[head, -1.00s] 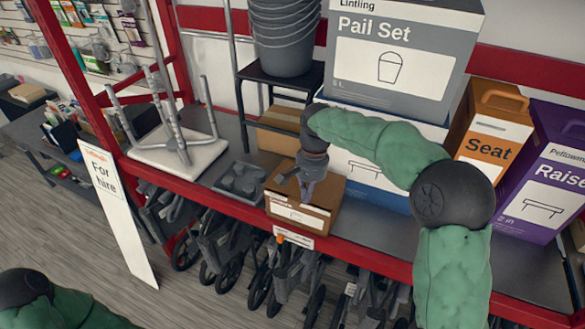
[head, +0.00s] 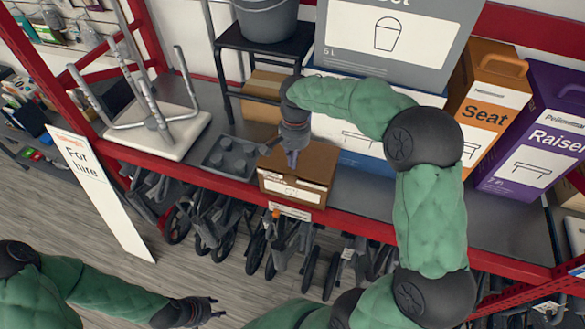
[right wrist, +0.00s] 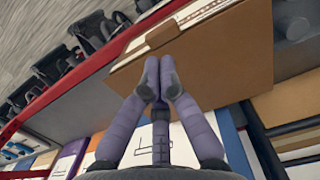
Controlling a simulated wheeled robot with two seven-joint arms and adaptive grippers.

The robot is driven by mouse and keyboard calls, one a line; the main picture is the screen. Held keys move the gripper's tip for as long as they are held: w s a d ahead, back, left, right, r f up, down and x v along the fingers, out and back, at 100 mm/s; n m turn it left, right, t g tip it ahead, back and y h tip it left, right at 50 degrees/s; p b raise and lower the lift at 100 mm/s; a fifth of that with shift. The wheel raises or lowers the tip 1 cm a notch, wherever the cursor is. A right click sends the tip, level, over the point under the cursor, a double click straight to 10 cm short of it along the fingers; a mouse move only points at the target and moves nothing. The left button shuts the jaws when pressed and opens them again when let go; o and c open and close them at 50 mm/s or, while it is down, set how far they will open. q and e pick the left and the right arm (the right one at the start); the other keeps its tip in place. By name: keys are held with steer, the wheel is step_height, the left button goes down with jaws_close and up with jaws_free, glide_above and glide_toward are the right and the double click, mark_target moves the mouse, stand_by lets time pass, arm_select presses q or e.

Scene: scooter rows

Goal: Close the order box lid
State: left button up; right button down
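The order box (head: 290,189) is a small brown carton with a white front label, on the shelf at the picture's centre in the head view. Its brown lid (right wrist: 205,62) lies across the top in the right wrist view, with a tab at the front edge; I cannot tell whether it is fully flat. My right gripper (head: 292,160) points down over the lid. Its fingertips (right wrist: 158,72) are together with nothing between them, at or just above the lid; contact is unclear. My left gripper (head: 214,307) is low at the front, away from the box, its finger gap unclear.
A grey studded tray (head: 232,157) sits left of the box, and an upturned stool (head: 160,130) beyond it. A black stand with a pail (head: 265,25) is behind. Large cartons, including the orange Seat box (head: 487,100), stand right. Folded scooters fill the space below.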

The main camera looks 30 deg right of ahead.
mark_target(292, 178)
steer(key=f, duration=0.3)
steer(key=shift+s+a+f, duration=0.1)
steer(key=shift+s+f, duration=0.05)
steer(key=shift+s, duration=0.1)
steer(key=shift+w+f+p, duration=0.1)
steer(key=shift+f+p, duration=0.2)
steer(key=shift+f, duration=0.1)
steer(key=shift+f, duration=0.2)
steer(key=shift+s+a+f+b, duration=0.1)
steer(key=shift+s+f+b, duration=0.05)
steer(key=shift+f+b, duration=0.4)
steer(key=shift+s+a+f+b, duration=0.1)
steer(key=shift+f+b, duration=0.3)
steer(key=shift+f, duration=0.1)
steer(key=shift+r, duration=0.2)
